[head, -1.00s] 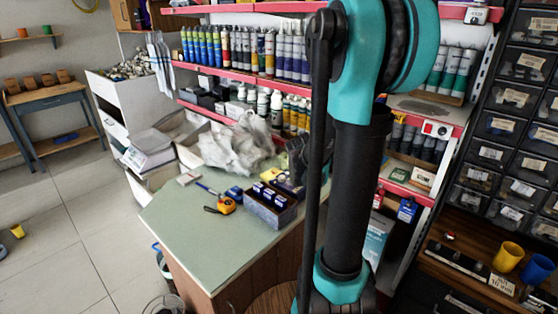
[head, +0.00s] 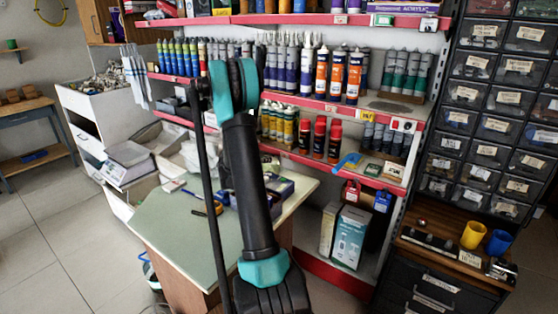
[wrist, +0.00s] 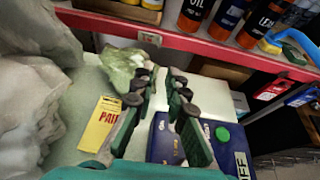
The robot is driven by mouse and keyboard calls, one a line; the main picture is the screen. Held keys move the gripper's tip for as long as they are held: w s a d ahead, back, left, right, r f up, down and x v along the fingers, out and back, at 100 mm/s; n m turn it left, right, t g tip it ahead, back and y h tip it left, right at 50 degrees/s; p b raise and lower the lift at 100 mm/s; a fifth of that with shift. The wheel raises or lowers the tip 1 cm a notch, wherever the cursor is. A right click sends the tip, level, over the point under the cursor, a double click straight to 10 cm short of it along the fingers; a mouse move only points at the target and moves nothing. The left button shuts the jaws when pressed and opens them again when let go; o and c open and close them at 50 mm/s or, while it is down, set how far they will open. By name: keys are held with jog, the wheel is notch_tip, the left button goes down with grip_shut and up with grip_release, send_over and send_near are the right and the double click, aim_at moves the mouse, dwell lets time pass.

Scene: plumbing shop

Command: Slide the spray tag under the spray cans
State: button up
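Dark spray cans with red tops (head: 319,138) stand on the lower red shelf. In the wrist view, cans with orange labels (wrist: 232,12), one lettered OIL, stand behind the red shelf edge. A yellow card lettered "PAI" (wrist: 99,124) lies on the counter. I cannot tell which is the spray tag. My gripper (wrist: 158,80) is open and looks empty, over the counter, short of the shelf edge and right of the card. In the head view my arm hides it.
A crumpled grey bag (wrist: 30,85) fills the left of the wrist view. A dark blue box (wrist: 163,140) and an OFF box (wrist: 236,158) lie near my right finger. The counter's front half (head: 190,235) is clear. Drawers (head: 485,95) stand at right.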

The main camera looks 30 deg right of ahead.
aim_at(287, 158)
jog(key=x, duration=1.6)
jog(key=shift+w, duration=0.1)
jog(key=shift+c, duration=0.6)
grip_shut()
